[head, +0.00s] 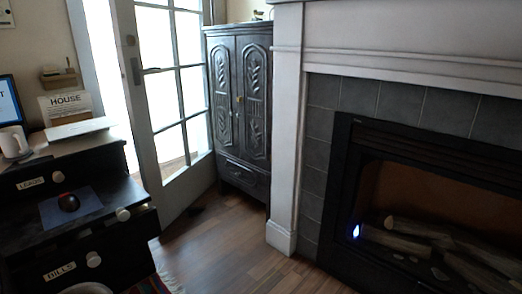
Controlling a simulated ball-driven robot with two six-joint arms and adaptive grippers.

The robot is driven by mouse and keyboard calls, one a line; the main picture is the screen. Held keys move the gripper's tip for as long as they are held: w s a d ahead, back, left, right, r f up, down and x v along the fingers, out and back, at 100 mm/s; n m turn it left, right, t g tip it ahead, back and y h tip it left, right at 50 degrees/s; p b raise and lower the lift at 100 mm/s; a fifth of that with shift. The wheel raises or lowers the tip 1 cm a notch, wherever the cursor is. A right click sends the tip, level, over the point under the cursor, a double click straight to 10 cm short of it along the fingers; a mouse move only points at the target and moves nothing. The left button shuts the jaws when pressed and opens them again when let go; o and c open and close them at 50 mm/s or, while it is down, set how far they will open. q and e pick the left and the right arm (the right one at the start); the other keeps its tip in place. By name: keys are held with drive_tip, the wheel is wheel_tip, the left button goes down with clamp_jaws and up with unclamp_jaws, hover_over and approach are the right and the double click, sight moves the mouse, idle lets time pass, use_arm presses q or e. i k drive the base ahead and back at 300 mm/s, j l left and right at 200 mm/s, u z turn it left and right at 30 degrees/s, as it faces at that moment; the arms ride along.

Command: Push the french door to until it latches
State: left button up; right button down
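The french door (151,176) is at the left of the head view, a pale frame with several bright glass panes. It stands open, swung into the room. A dark lever handle (137,71) is on its left edge. A bright gap shows between that edge and the white door frame (90,60) to its left. The door's right side is close to a dark carved cabinet. The latch itself is too small to make out. Neither of my grippers is in view.
The dark cabinet (240,100) stands right of the door. A white fireplace surround (286,130) and black fireplace (345,190) fill the right. A dark desk (90,240) with an open drawer and a mug (13,143) is at left. Wood floor (225,240) is clear between.

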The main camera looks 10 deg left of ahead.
sight(171, 197)
drive_tip(key=i+u, duration=0.35)
drive_tip(key=i+l+u, duration=0.1)
drive_tip(key=i+u, duration=0.2)
drive_tip(key=i, duration=0.25)
drive_tip(key=i+l+u, duration=0.35)
drive_tip(key=i+j, duration=0.1)
